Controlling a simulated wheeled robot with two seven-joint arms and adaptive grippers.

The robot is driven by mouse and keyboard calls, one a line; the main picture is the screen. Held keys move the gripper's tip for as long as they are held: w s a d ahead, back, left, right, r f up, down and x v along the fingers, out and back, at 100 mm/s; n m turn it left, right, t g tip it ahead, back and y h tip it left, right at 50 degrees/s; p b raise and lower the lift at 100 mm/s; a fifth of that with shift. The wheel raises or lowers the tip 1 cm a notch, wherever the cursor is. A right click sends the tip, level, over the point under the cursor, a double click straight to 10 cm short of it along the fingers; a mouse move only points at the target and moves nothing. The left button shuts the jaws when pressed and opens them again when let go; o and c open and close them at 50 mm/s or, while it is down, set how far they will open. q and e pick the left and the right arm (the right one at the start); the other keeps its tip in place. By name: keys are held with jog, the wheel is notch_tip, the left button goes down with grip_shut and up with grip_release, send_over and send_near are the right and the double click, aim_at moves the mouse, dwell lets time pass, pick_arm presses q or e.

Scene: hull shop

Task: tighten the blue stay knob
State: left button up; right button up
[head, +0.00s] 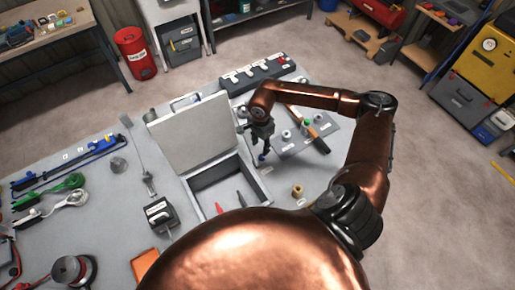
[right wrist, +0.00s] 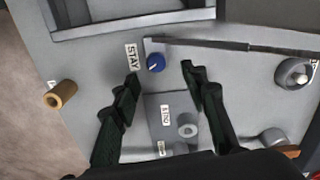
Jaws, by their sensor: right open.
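The blue stay knob (right wrist: 155,62) is small and round, beside a white STAY label (right wrist: 132,57) in the right wrist view. A dark bar (right wrist: 235,46) runs right from near it. In the head view the knob (head: 262,157) shows just below my right gripper (head: 264,139), by the side of the open case (head: 262,190). My right gripper (right wrist: 161,84) is open and empty. In the wrist view its fingertips lie to either side of and below the knob, apart from it. My left gripper is not in view.
The raised case lid (head: 190,132) stands left of my right gripper. A brass-coloured knob (right wrist: 61,94) stands to one side. A grey plate (head: 303,135) with fittings and an orange-handled tool (head: 308,128) lie right of the gripper. Tools crowd the bench's left side.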

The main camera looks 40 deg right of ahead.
aim_at(262, 156)
jog(key=f, duration=0.6)
jog(key=shift+s+d+p, duration=0.25)
jog(key=shift+s+p, duration=0.05)
jog(key=shift+s, duration=0.1)
jog(key=shift+f, duration=0.65)
jog(key=c, duration=0.7)
grip_shut()
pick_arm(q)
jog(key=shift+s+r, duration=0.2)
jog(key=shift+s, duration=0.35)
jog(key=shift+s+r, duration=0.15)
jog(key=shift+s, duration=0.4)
